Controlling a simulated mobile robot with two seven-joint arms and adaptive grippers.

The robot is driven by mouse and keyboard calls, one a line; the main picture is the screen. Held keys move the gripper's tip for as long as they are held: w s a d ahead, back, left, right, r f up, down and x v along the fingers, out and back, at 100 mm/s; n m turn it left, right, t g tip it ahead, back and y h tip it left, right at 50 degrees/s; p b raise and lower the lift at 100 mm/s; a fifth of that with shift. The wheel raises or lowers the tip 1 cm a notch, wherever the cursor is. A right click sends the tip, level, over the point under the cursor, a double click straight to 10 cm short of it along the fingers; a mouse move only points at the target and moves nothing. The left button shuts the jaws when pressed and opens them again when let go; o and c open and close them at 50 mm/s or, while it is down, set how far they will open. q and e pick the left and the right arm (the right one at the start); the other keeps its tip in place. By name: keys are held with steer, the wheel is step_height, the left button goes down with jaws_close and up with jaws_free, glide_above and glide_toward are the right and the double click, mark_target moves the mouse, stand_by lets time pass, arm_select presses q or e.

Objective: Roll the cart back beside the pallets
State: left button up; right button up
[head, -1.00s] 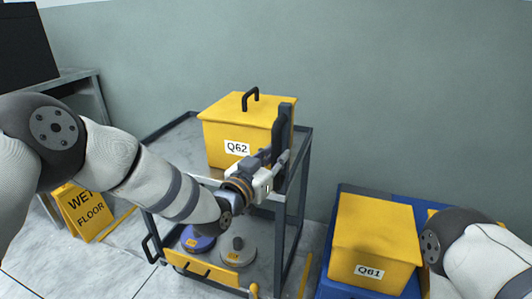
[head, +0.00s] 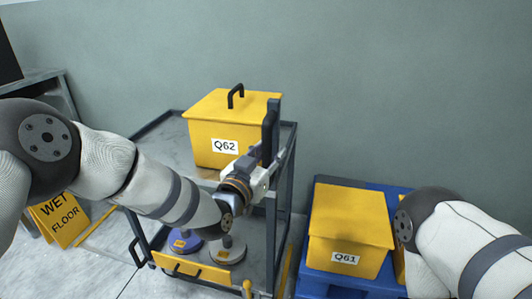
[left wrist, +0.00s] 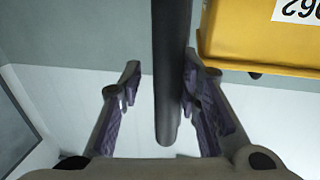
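The grey metal cart (head: 160,140) stands upright against the wall side. A yellow lidded box marked Q62 (head: 215,125) is on its top shelf. My left gripper (head: 266,165) is at the cart's right end. In the left wrist view a dark bar (left wrist: 170,75) runs between the open fingers (left wrist: 160,85). A gap shows on its left; I cannot tell if the right finger touches it. The blue pallet (head: 325,288) stands just right of the cart with a narrow gap and carries a yellow box marked Q61 (head: 345,225). My right gripper is out of view.
A blue disc (head: 187,242) and a grey disc (head: 227,252) sit on the cart's lower shelf. A yellow wet-floor sign (head: 60,215) stands left of the cart. A grey rack (head: 42,85) is at the far left.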

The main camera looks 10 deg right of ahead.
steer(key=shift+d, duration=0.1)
arm_select(q)
steer(key=v, duration=1.2)
steer(key=s+a+f+n+g+y+p, duration=0.1)
steer(key=s+a+f+g+y, duration=0.25)
steer(key=s+f, duration=0.55)
steer(key=s+a+f+n+g+y, duration=0.2)
steer(key=s+a+f+g, duration=0.3)
steer(key=f, duration=0.6)
steer(key=s+a+f+n+g+y, duration=0.1)
steer(key=s+a+f+g, duration=0.1)
steer(key=s, duration=0.8)
steer(key=s+a+f+n+g+y+p, duration=0.1)
steer(key=s+a+g, duration=0.3)
steer(key=s+a, duration=0.3)
steer(key=s+a+f+n+g+y, duration=0.1)
steer(key=s+a, duration=0.4)
steer(key=s, duration=1)
steer(key=shift+f+n+g+y+p, duration=0.3)
steer(key=shift+f+g+y, duration=0.25)
steer(key=shift+f+g, duration=0.45)
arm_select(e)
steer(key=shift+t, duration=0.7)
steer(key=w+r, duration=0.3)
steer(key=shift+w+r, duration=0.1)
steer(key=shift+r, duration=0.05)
